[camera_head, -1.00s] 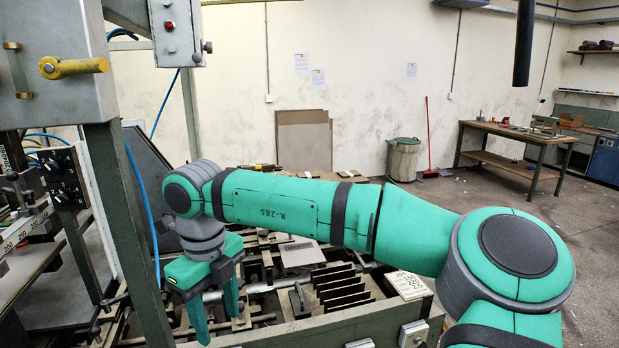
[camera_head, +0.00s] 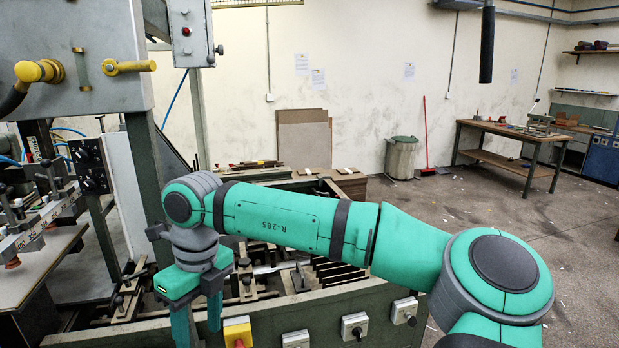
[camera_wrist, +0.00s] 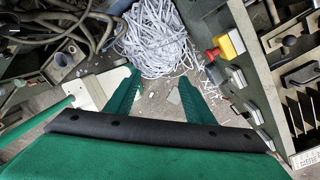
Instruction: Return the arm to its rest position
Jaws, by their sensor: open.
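My gripper (camera_head: 197,322) is green and points down at the lower left of the head view, in front of the feeder's front panel. Its two fingers are apart with nothing between them. My arm stretches across the middle of the view, its forearm roughly level. In the wrist view my gripper (camera_wrist: 158,88) shows both fingers spread over the floor, where a heap of white paper strips (camera_wrist: 155,38) lies beyond the fingertips.
The feeder's green frame (camera_head: 330,310) carries a yellow-plated red switch (camera_head: 238,332) close beside my gripper; the switch (camera_wrist: 228,44) also shows in the wrist view. A grey machine cabinet (camera_head: 70,50) stands left. A bin (camera_head: 401,158) and workbench (camera_head: 515,150) are further back, with open floor between.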

